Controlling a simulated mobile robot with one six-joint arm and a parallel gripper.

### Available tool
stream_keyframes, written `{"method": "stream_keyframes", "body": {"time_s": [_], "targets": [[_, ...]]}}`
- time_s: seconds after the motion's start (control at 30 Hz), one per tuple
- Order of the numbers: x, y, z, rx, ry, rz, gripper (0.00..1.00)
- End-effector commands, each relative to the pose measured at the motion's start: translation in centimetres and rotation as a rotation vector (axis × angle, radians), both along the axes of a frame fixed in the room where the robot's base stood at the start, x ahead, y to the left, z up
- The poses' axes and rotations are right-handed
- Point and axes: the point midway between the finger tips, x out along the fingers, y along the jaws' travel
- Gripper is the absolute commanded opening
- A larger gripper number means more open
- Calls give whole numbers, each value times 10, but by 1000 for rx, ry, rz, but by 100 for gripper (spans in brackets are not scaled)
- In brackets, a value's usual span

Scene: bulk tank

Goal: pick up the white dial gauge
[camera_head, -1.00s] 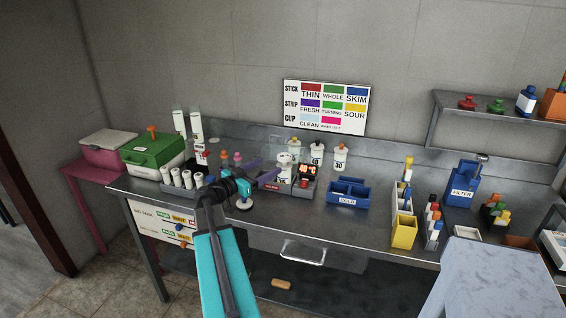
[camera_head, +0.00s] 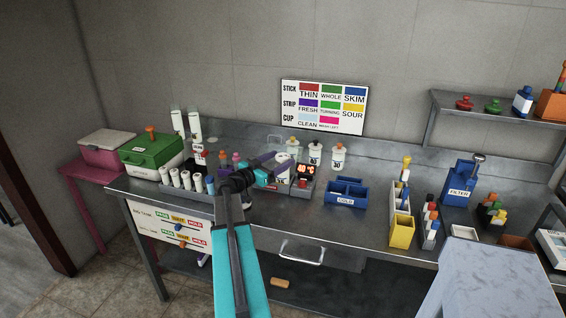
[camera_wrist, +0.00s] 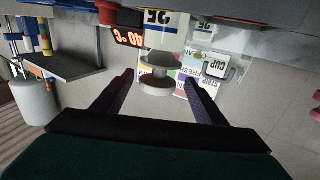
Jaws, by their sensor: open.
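A pale white, spool-shaped piece with round discs, which I take for the white dial gauge (camera_wrist: 157,83), shows in the wrist view against a white body with a blue-striped number label. Its dial face cannot be made out. In the head view it appears as a small white round piece (camera_head: 281,158) at the back of the bench, beside the red-lit display. My gripper (camera_head: 277,167) is open and empty over the bench. In the wrist view its two purple fingers (camera_wrist: 157,84) stand on either side of the piece, apart from it.
The red digital display (camera_head: 305,172) stands just right. White bottles with coloured caps (camera_head: 338,155) line the back; a blue bin (camera_head: 346,192) sits right. White cylinders (camera_head: 186,180) and a green box (camera_head: 152,150) are left. The bench front (camera_head: 300,220) is clear.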

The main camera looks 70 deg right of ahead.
Motion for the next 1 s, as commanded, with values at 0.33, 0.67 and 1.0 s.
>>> {"method": "stream_keyframes", "body": {"time_s": [0.33, 0.67, 1.0], "targets": [[-7, -16, 0, 0, 1, -1, 66], [-20, -45, -2, 1, 0, 0, 66], [-21, -46, -3, 0, 0, 2, 66]]}}
